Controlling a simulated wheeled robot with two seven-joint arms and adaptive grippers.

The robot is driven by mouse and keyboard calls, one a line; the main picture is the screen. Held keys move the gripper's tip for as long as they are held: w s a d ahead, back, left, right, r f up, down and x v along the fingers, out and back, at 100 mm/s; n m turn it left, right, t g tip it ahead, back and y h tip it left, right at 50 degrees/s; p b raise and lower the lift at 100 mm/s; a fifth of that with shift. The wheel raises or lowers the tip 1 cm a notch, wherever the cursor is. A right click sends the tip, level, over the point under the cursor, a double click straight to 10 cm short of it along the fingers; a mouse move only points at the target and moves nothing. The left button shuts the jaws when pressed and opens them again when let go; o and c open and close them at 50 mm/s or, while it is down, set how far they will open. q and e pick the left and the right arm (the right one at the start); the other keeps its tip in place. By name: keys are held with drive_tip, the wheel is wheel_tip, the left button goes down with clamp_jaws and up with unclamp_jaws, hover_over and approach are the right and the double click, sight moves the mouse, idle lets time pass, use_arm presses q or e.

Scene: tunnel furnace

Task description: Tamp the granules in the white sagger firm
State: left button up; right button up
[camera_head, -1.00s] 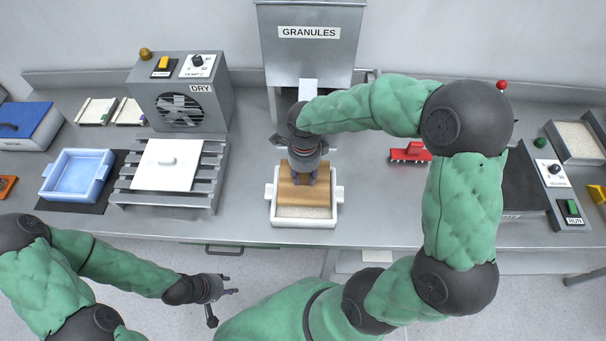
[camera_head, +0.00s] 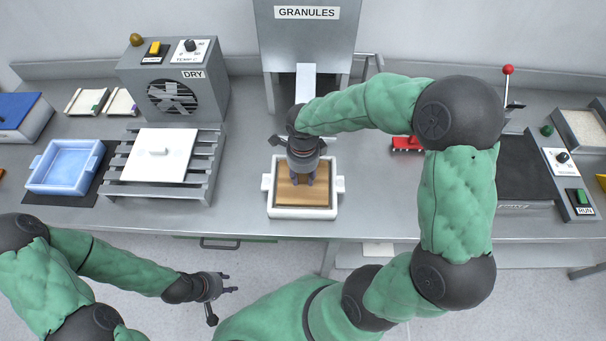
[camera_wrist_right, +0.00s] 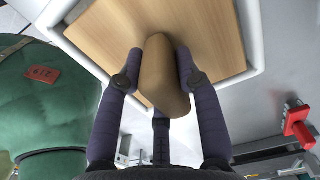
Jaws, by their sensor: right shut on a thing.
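The white sagger (camera_head: 304,213) stands on the bench below the granules hopper. A flat wooden tamper (camera_head: 306,197) lies inside its rim and covers most of the opening; the granules beneath it are hidden. My right gripper (camera_head: 302,178) is over the sagger, shut on the tamper's handle. In the right wrist view the fingers (camera_wrist_right: 158,85) close around the brown handle (camera_wrist_right: 163,75), and the wooden plate (camera_wrist_right: 110,30) sits within the white wall (camera_wrist_right: 250,40). My left gripper (camera_head: 228,288) hangs empty in front of the bench, its fingers apart.
The hopper marked GRANULES (camera_head: 307,40) stands behind the sagger. A slatted rack with a white lid (camera_head: 160,165) and a blue tray (camera_head: 65,168) are to the left, with the DRY fan unit (camera_head: 175,90) behind. A red tool (camera_head: 405,144) lies to the right.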

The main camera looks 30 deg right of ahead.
drive_tip(key=shift+f+b, duration=0.5)
drive_tip(key=shift+b, duration=0.05)
idle(0.9)
drive_tip(key=shift+r, duration=0.1)
idle(0.4)
drive_tip(key=shift+r+p, duration=0.45)
drive_tip(key=shift+r, duration=0.3)
drive_tip(key=shift+f+b, duration=0.85)
idle(0.5)
drive_tip(key=shift+r, duration=0.15)
idle(0.4)
drive_tip(key=shift+r+p, duration=0.45)
drive_tip(key=shift+r, duration=0.25)
drive_tip(key=shift+r+p, duration=2.15)
drive_tip(key=shift+r, duration=1.35)
